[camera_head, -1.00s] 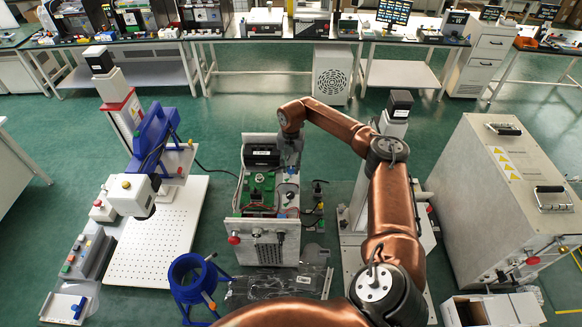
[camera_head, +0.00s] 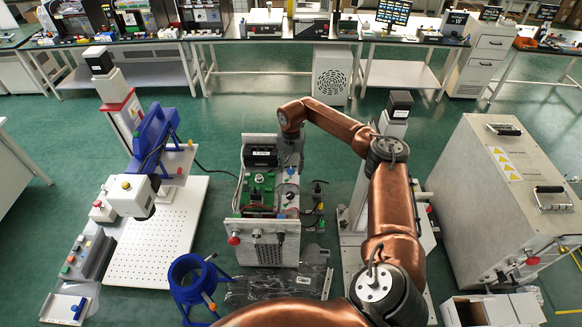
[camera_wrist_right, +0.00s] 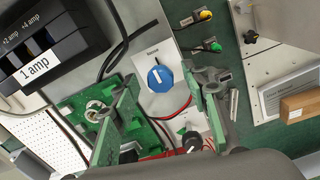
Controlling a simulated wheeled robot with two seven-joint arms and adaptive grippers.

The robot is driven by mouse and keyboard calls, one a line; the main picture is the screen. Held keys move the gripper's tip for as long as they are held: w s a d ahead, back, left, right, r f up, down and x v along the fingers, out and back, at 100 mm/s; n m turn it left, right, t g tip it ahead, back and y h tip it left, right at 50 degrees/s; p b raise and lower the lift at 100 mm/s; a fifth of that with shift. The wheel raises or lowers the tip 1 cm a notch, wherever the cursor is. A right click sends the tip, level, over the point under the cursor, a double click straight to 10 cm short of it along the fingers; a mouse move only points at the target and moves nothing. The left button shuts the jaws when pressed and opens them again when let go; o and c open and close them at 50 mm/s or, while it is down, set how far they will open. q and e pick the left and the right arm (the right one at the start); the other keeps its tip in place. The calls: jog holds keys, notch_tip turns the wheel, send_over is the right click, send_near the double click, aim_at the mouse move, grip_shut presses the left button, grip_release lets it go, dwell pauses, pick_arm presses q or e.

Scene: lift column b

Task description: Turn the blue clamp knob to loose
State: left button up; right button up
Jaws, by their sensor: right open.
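The blue clamp knob (camera_wrist_right: 160,78) shows in the right wrist view as a round blue cap with a white pointer mark, on a light panel. My right gripper (camera_wrist_right: 159,88) is open, with one finger on each side of the knob in that view. I see no clear contact with the knob, and the height gap is hard to judge. My left gripper is not in view.
A green circuit board (camera_wrist_right: 128,125) and a black "1 amp" block (camera_wrist_right: 50,55) lie left of the knob. Dark and red cables run close by. Yellow and green connectors (camera_wrist_right: 213,46) sit to the right. A blue ring stand (camera_head: 190,278) stands in front of the box.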

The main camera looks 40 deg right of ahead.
aim_at(291, 169)
notch_tip(291, 169, up, 12)
dwell(0.5)
dwell(0.4)
